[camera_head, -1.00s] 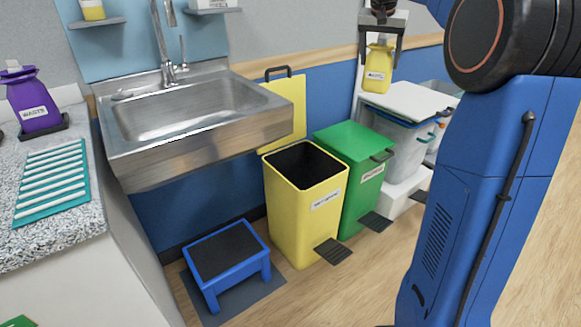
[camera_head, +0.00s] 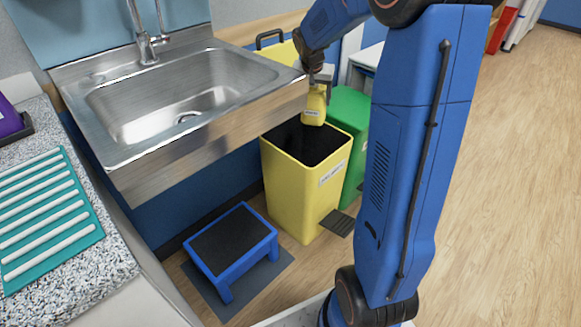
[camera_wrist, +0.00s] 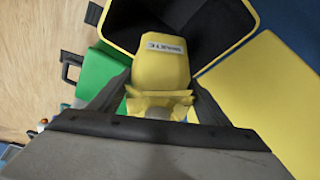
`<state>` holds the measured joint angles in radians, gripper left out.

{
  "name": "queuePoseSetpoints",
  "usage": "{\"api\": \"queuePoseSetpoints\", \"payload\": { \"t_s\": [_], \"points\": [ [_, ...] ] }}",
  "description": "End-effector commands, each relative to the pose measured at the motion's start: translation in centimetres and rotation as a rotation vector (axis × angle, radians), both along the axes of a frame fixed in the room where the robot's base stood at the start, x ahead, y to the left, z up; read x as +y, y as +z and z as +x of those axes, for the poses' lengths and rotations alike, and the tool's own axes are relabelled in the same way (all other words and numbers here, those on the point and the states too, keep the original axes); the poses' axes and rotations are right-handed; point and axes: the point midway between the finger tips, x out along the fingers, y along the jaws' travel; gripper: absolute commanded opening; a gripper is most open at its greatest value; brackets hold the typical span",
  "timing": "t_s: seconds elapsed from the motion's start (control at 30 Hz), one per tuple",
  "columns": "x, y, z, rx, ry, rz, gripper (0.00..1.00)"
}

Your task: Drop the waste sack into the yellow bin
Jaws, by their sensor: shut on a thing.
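A small yellow waste sack (camera_head: 314,106) with a white label hangs from my gripper (camera_head: 318,78). My gripper is shut on the sack's gathered neck. The yellow bin (camera_head: 302,190) stands on the floor with its lid raised and its dark mouth open. In the head view the sack is over the back part of the bin's mouth. In the wrist view the sack (camera_wrist: 163,60) appears in front of the bin's dark opening (camera_wrist: 225,35), with my gripper's fingers (camera_wrist: 155,95) on both sides of its neck.
A green bin (camera_head: 350,110) stands right of the yellow one. The steel sink (camera_head: 180,105) is at its left. A blue step stool (camera_head: 232,245) sits in front on a dark mat. A counter with a purple sack (camera_head: 10,118) is far left.

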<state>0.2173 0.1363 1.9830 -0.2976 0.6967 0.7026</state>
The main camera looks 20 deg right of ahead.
Motion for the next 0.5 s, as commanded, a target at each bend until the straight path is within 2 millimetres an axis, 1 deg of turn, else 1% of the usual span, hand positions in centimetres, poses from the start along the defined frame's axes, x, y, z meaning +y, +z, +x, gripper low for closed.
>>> {"api": "queuePoseSetpoints", "payload": {
  "t_s": [0.1, 0.27, 0.5],
  "points": [
    [0.2, -1.0, -0.4, 0.0, 0.001, 0.002, 0.38],
    [0.2, -1.9, -0.5, -0.001, 0.001, 0.003, 0.38],
    [0.2, -4.3, -0.5, 0.001, 0.002, 0.004, 0.38]
  ]
}}
